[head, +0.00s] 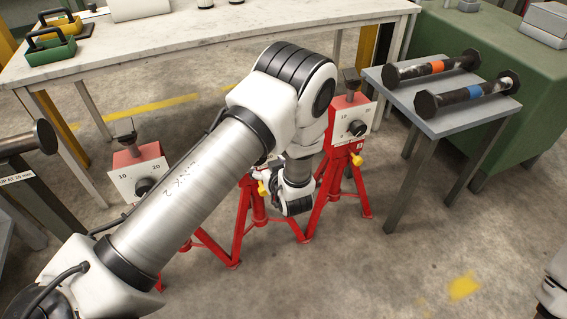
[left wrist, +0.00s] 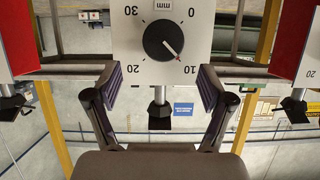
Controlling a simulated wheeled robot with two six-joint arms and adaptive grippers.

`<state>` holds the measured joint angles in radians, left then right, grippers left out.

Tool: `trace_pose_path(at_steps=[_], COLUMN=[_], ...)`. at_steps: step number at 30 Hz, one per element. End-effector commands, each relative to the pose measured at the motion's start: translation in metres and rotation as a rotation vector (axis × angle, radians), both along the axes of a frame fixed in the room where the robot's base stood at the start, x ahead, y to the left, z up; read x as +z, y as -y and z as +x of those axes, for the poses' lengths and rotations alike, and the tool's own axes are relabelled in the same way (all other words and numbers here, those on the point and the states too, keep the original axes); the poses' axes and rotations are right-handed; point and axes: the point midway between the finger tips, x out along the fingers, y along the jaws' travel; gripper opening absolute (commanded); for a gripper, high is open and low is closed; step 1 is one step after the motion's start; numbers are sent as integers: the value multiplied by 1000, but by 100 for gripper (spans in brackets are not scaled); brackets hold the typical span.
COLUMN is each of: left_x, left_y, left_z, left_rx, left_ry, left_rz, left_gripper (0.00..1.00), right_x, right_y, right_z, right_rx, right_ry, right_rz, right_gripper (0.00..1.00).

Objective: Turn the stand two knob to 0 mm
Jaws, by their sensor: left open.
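In the left wrist view, which looks upside down, a black round knob (left wrist: 163,40) sits on a white dial plate (left wrist: 195,15) marked 0, 10, 20, 30 and mm. Its red pointer tip is close to the 10 mark. My left gripper (left wrist: 160,88) is open, its two fingers spread either side of the plate's edge nearest it, with nothing between them touching the knob. In the head view my left arm covers the middle red stand (head: 252,205) and its dial. My right gripper is out of view.
Red stands with dials stand at the left (head: 138,172) and right (head: 350,125) of the middle one. Two dark flanged spools (head: 432,67) lie on a grey side table (head: 450,118). A long workbench (head: 180,45) is behind. The floor in front is clear.

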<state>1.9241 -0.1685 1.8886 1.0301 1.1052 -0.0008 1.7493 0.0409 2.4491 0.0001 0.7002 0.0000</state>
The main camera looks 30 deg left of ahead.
Motion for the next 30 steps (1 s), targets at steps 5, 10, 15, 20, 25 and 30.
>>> trace_pose_path(at_steps=[5,10,15,20,25,30], left_x=[-7,-16,-29,-33,-34,-34], left_y=[0,-19,-42,-53,-54,-53], left_z=[5,19,39,49,50,50], left_rx=[-4,-2,-3,-6,-7,-7], left_ry=[11,12,11,11,10,10], left_rz=[1,-1,0,1,2,2], left_gripper=[81,81,81,81,81,42], right_x=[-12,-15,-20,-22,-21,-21], right_y=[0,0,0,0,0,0], right_z=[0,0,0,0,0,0], right_rx=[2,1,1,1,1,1], right_ry=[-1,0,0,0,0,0], right_rz=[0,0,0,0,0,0], right_gripper=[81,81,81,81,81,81])
